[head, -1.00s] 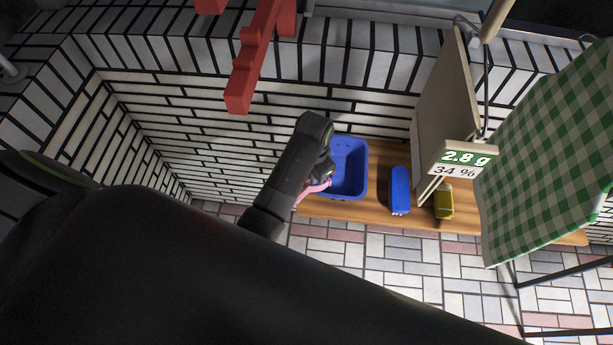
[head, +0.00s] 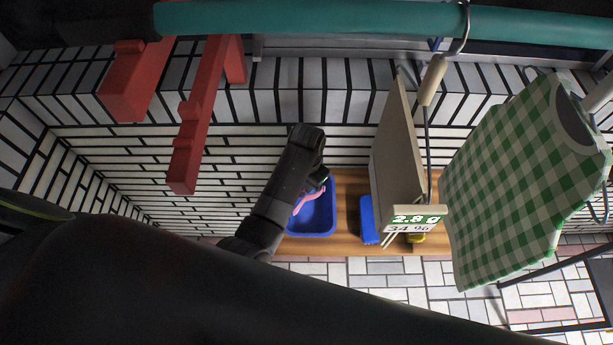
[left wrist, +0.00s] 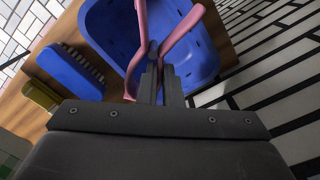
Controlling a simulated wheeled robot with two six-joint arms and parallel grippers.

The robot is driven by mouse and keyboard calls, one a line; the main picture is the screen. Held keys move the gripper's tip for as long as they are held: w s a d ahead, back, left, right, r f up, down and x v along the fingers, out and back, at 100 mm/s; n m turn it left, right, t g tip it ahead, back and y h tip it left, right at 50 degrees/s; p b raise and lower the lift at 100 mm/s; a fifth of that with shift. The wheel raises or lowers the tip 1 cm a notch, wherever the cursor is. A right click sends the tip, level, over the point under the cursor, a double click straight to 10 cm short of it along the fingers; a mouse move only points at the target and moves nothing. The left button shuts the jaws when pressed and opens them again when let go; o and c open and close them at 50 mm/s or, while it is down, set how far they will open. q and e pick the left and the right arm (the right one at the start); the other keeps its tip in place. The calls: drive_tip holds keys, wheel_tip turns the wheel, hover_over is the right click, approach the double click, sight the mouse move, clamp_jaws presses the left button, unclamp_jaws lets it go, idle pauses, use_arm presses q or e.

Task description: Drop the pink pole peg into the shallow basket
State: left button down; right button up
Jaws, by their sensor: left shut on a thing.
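The pink pole peg (left wrist: 139,50) is held in my left gripper (left wrist: 160,72), with its two pink legs spreading either side of the fingertips in the left wrist view. My left gripper is shut on it. In the head view my left gripper (head: 318,184) and the pink peg (head: 308,200) are over the blue shallow basket (head: 318,226). The blue basket also fills the top of the left wrist view (left wrist: 112,32), behind the peg. I cannot tell the height of the peg over the basket floor. My right gripper is not in view.
The basket stands on a wooden shelf (head: 350,185). Beside it are a blue brush (head: 368,220) and a yellow object (head: 416,238). A hanging board with a label (head: 402,150) and a green checked cloth (head: 520,190) are to the right. Red brackets (head: 200,130) and a teal pole (head: 350,20) are above.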

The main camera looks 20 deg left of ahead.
use_arm(q)
drive_tip(key=shift+w+f, duration=0.2)
drive_tip(key=shift+f, duration=0.55)
drive_tip(key=shift+s, duration=0.15)
drive_tip(key=c, duration=2)
unclamp_jaws()
drive_tip(key=o, duration=0.5)
